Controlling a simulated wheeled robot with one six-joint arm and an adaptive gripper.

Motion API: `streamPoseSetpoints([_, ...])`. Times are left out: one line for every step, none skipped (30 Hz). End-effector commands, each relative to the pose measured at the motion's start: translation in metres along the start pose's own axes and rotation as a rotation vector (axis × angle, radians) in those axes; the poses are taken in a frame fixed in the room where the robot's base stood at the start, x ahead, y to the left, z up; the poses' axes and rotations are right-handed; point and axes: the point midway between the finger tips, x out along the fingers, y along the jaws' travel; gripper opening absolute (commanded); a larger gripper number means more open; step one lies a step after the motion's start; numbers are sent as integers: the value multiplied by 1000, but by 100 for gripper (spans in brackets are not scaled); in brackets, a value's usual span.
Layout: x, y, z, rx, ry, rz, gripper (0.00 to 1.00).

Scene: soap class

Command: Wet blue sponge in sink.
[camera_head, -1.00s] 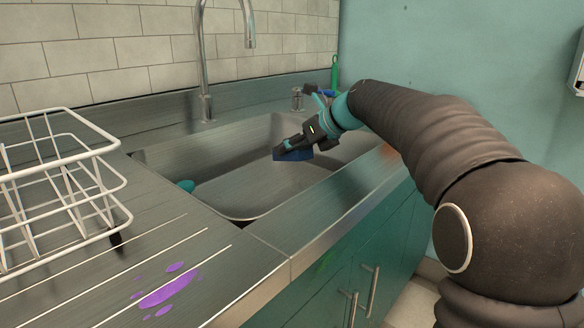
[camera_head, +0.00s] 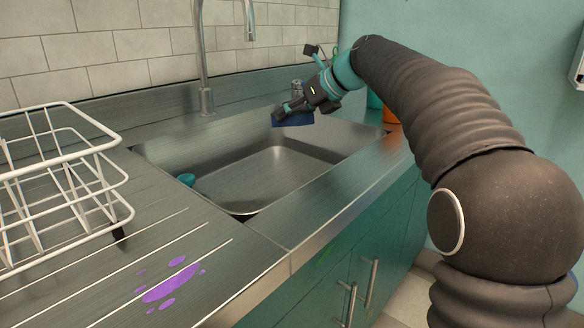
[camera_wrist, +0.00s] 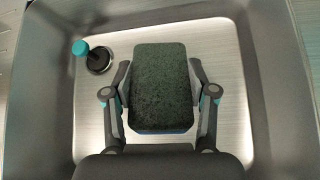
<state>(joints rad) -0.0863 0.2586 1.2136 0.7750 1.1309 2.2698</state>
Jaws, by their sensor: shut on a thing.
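The blue sponge (camera_head: 293,119) is held in my gripper (camera_head: 284,110) above the far right part of the metal sink (camera_head: 262,170). In the wrist view, the sponge (camera_wrist: 163,88) shows a dark green scouring face, with a thin blue edge at the bottom. Both fingers of my gripper (camera_wrist: 160,95) press on its long sides. The sink floor (camera_wrist: 220,60) lies beneath it. The tap (camera_head: 204,60) stands behind the sink, with its spout (camera_head: 249,22) to the left of the sponge. No water stream shows. I cannot tell whether the sponge is wet.
A teal-topped item (camera_head: 186,179) sits at the sink's left end. A white wire rack (camera_head: 60,190) stands on the drainboard at left, near purple stains (camera_head: 170,284). An orange object (camera_head: 390,115) stands at the sink's right end. A small tap handle (camera_head: 297,86) is behind my gripper.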

Motion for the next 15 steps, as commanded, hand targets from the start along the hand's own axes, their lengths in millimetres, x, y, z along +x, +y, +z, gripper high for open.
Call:
streamPoseSetpoints([-2, 0, 3, -1, -1, 0, 43])
streamPoseSetpoints([-4, 1, 5, -2, -1, 0, 43])
streamPoseSetpoints([-5, 1, 7, -2, 0, 0, 43])
streamPoseSetpoints([-6, 2, 8, -1, 0, 0, 43])
streamPoseSetpoints([-8, 2, 10, -1, -1, -1, 43])
streamPoseSetpoints([-9, 2, 12, -1, -1, -1, 43])
streamPoseSetpoints([-10, 2, 14, -1, 0, -1, 43])
streamPoseSetpoints([-12, 3, 15, -2, 0, 0, 43])
streamPoseSetpoints([-13, 3, 17, -2, 0, 0, 43])
streamPoseSetpoints([-14, 3, 19, -2, 0, 0, 43])
streamPoseSetpoints([-15, 4, 20, -1, 0, 0, 43])
streamPoseSetpoints([-17, 4, 22, -1, 0, -1, 43])
streamPoseSetpoints([-18, 4, 24, -1, 0, 0, 43])
streamPoseSetpoints([-19, 4, 25, -1, 0, 0, 43])
streamPoseSetpoints([-20, 5, 26, -1, 1, 0, 43])
